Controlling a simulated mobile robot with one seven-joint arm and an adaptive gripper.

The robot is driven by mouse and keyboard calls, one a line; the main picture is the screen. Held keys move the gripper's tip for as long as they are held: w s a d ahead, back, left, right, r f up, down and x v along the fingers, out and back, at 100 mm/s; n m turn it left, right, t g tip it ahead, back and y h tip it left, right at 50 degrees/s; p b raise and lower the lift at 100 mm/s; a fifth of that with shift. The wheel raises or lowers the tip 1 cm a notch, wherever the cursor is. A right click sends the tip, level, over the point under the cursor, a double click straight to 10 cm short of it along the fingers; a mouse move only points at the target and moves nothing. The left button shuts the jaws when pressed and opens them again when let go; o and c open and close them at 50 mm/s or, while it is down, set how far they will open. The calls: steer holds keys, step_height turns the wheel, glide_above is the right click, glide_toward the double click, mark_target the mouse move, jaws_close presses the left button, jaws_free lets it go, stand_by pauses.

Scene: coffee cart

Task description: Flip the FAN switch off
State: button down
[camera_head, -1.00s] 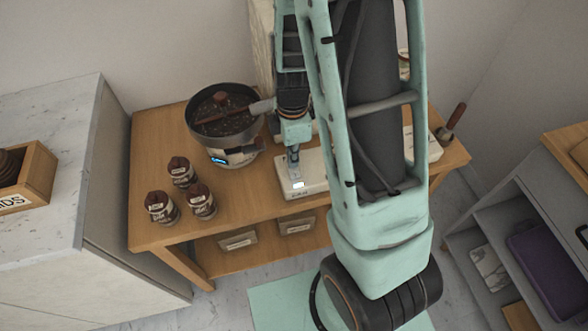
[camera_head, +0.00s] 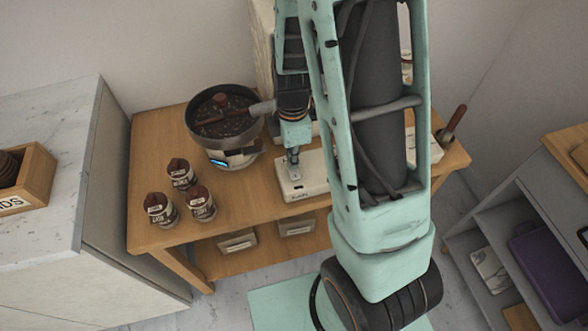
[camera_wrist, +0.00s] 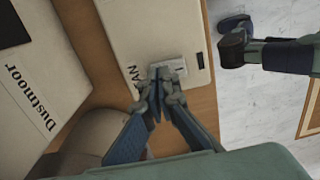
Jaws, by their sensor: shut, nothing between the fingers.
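The white FAN switch box (camera_head: 313,180) sits on the wooden cart, right of the roaster pan. It also shows in the wrist view (camera_wrist: 140,35), where only "AN" of its label is readable. A light switch piece (camera_wrist: 173,66) sits just beyond my fingertips, which partly cover it; its exact tilt is unclear. The small window (camera_wrist: 200,60) on the box is dark. My gripper (camera_wrist: 160,84) is shut and empty, with its tips at or very close to the switch. In the head view my gripper (camera_head: 294,168) points down over the box.
The roaster pan (camera_head: 220,137) stands left of my gripper with a lit blue display below it. Several labelled jars (camera_head: 181,174) stand at the cart's left. A white box marked "Dustmoor" (camera_wrist: 35,85) lies beside the switch box.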

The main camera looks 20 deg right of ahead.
steer(key=shift+r+p, duration=1.85)
steer(key=shift+r, duration=1.2)
